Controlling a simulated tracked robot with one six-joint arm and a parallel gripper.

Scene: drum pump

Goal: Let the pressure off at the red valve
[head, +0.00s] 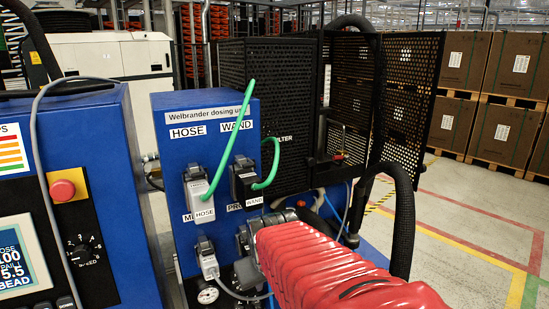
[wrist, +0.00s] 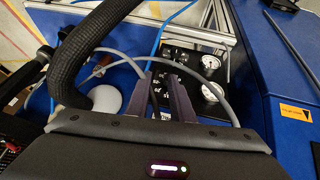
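The wrist view shows my gripper (wrist: 160,80) with two dark fingers standing apart, a gap between them and nothing clearly held. A grey cable runs close by the fingers; I cannot tell whether it touches them. A small reddish-brown part (wrist: 103,66) shows left of the fingers, partly behind the cable and a black hose. In the head view a small red-tipped part (head: 341,156) sits by the black mesh guard. My red-sleeved arm covers the lower middle there and hides what lies behind it.
A thick black hose (head: 403,215) loops right of my arm and crosses the wrist view's left side (wrist: 75,65). The blue dosing unit (head: 168,170) carries HOSE and WAND plugs with green cables. Two round gauges (wrist: 210,65) show right of the fingers. Open floor lies at right.

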